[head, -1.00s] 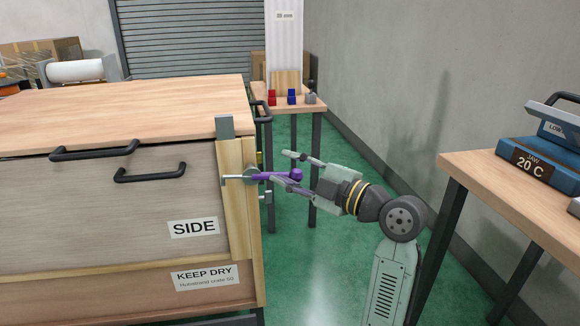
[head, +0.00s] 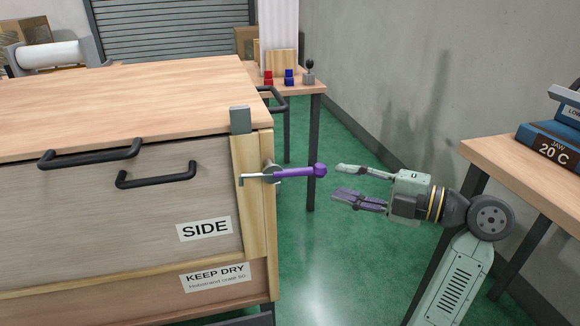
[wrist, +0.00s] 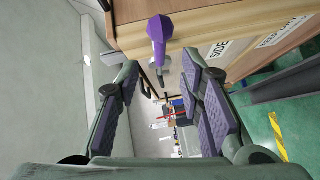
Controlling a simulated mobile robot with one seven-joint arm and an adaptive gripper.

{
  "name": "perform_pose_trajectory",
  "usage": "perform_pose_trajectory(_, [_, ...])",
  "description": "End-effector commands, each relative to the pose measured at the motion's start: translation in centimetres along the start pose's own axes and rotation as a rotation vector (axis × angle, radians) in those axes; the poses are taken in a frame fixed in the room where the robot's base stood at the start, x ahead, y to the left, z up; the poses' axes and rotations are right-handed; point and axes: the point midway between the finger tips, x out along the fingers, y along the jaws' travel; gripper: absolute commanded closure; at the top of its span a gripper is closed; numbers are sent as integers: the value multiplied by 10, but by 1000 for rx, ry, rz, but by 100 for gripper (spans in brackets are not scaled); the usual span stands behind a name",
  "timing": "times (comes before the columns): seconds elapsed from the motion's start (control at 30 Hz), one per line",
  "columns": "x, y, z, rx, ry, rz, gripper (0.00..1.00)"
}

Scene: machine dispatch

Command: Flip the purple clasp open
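The purple clasp (head: 297,172) is a lever with a round knob at its end, on a grey metal mount at the right corner of the wooden crate (head: 125,85). The lever sticks out to the right, nearly level, away from the corner. A grey hook reaches from the mount across the crate's front face. My gripper (head: 345,182) is open and empty, right of the knob and apart from it, with its fingers pointing at the crate. In the wrist view the purple clasp (wrist: 159,32) shows beyond the fingertips, near the top of the gap between them.
Black handles (head: 90,156) are on the crate's lid edge and front. A grey block (head: 240,119) stands above the clasp at the corner. A small table (head: 303,84) with red and blue pieces is behind. A wooden table (head: 500,158) stands at right. Green floor (head: 330,265) is open between.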

Motion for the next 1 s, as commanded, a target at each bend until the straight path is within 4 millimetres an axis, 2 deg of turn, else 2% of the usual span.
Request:
perform_pose_trajectory(0.17, [23, 2, -1, 1, 4, -2, 65])
perform_pose_trajectory(0.4, [70, 2, -1, 2, 4, -2, 65])
perform_pose_trajectory(0.6, [97, 1, -1, 2, 2, -1, 65])
perform_pose_trajectory(0.73, [104, 0, 0, 1, 0, -1, 65])
perform_pose_trajectory(1.0, [106, 0, 0, 1, -1, 0, 65])
